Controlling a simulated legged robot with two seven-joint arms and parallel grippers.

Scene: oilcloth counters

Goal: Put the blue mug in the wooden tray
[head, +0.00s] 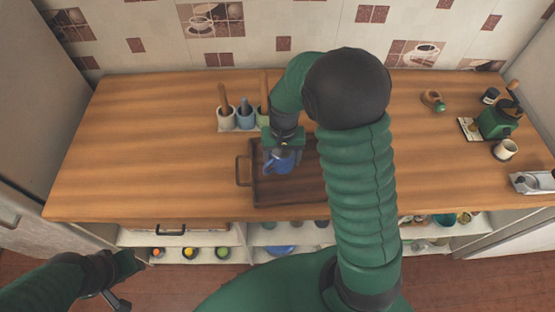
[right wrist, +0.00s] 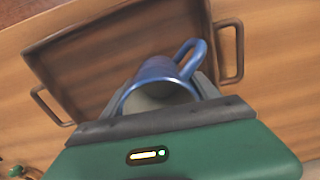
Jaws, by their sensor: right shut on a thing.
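The blue mug (head: 279,166) is over the left part of the dark wooden tray (head: 262,199) in the head view. My right gripper (head: 284,151) reaches down from above and is shut on the mug. In the right wrist view the mug (right wrist: 158,73) is between the fingers (right wrist: 165,105), with its handle towards the top and the tray (right wrist: 95,62) behind it. I cannot tell whether the mug touches the tray floor. My right arm hides the tray's right end. My left gripper (head: 122,280) is low at the left, off the counter, and its opening is unclear.
Several small pots with utensils (head: 245,120) stand just behind the tray. At the right are a green machine (head: 495,122), a pale cup (head: 505,149) and a metal item (head: 533,182). The counter (head: 150,150) left of the tray is clear. Open shelves (head: 190,240) lie below.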

